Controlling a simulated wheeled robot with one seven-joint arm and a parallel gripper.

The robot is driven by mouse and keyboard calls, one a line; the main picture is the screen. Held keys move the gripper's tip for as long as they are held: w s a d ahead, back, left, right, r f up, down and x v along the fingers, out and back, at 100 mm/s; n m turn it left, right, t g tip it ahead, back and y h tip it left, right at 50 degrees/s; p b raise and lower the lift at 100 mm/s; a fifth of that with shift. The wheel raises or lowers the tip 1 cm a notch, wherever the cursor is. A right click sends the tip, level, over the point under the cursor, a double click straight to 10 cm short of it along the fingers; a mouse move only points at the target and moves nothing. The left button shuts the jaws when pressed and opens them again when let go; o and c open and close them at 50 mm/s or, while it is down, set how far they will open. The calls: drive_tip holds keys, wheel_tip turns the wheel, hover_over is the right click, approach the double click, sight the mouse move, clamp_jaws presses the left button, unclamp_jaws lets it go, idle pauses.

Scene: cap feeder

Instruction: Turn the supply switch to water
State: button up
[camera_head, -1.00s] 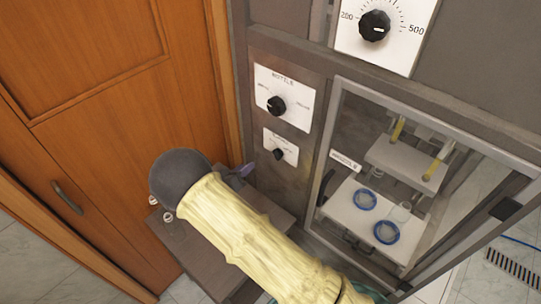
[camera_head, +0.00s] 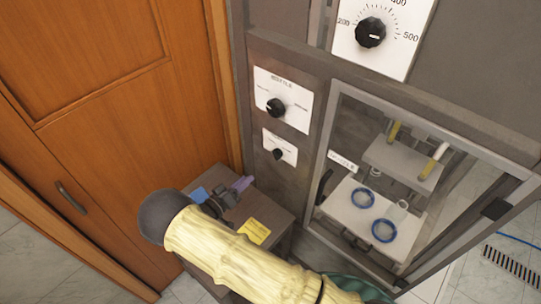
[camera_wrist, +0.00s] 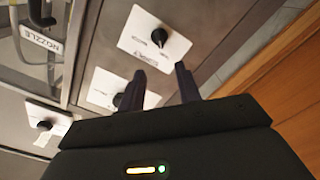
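Two knobs on white plates sit on the dark panel left of the glazed cabinet. The larger black knob (camera_head: 276,106) is on the upper plate, headed BOTTLE as far as I can read. The smaller black knob (camera_head: 278,154) is on the lower plate; its lettering is too small to read, and it seems to be the supply switch. In the wrist view, upside down, the small knob (camera_wrist: 159,37) is beyond the fingertips, the larger one (camera_wrist: 118,99) partly behind the left finger. My gripper (camera_wrist: 160,69) is open and empty, apart from both knobs; it also shows in the head view (camera_head: 241,184).
A low brown stand (camera_head: 282,214) under the gripper carries a yellow note (camera_head: 254,231) and a blue piece (camera_head: 199,194). A dial (camera_head: 371,33) is above right. The glazed cabinet (camera_head: 334,130) is on the right, a wooden door (camera_head: 130,110) on the left.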

sight(273, 155)
drive_tip(key=p+x, duration=0.5)
drive_tip(key=x, duration=0.8)
drive_tip(key=shift+r+p, duration=0.15)
drive_tip(key=shift+p, duration=0.2)
drive_tip(key=shift+w+d, duration=0.25)
drive_tip(key=shift+c, duration=0.4)
clamp_jaws()
